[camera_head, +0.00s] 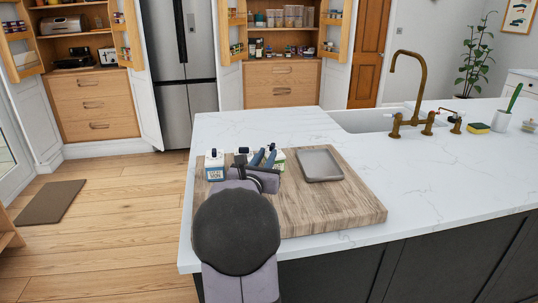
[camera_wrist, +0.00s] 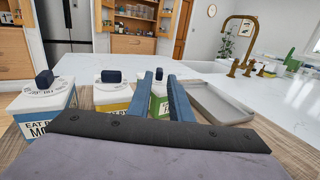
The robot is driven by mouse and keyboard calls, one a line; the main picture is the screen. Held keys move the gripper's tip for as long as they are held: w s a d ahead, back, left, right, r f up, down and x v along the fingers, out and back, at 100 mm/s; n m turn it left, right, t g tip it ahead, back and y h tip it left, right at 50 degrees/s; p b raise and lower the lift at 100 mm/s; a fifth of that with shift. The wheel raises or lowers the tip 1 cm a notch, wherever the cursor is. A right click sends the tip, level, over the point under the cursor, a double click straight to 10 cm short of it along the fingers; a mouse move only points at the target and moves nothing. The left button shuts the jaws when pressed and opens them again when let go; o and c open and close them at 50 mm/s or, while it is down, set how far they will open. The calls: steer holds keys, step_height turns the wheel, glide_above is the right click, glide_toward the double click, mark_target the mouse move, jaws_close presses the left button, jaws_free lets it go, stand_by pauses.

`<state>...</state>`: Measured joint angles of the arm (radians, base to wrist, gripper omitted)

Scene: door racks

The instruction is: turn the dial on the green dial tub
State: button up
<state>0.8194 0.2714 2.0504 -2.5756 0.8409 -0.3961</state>
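The green dial tub (camera_wrist: 158,106) has a white lid with a dark blue dial (camera_wrist: 159,74) on top. In the head view the tub (camera_head: 279,163) is partly hidden behind my gripper. My gripper (camera_head: 264,156) is open and empty. In the wrist view its two blue fingers (camera_wrist: 159,78) stand apart, with the dial showing between their tips. I cannot tell whether the fingers touch the dial or are short of it. The lower part of the tub is hidden by the gripper body.
A yellow-labelled tub (camera_wrist: 114,96) and another dial tub (camera_wrist: 41,106) stand to the left, close to my gripper. A grey tray (camera_head: 320,164) lies to the right. All stand on a wooden board (camera_head: 335,208) on the white counter (camera_head: 420,170). A brass tap (camera_head: 396,88) is farther back.

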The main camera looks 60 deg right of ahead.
mark_target(271, 147)
steer(key=shift+v, duration=1.45)
steer(key=shift+o, duration=1.4)
steer(key=b, duration=0.3)
steer(key=shift+w+d+f, duration=0.1)
steer(key=shift+d+f, duration=0.15)
steer(key=shift+d, duration=0.05)
steer(key=shift+d+r, duration=0.1)
steer(key=shift+r, duration=0.15)
steer(key=shift+w+d, duration=0.15)
steer(key=shift+d, duration=0.15)
steer(key=shift+p+x, duration=0.95)
steer(key=shift+x, duration=2.4)
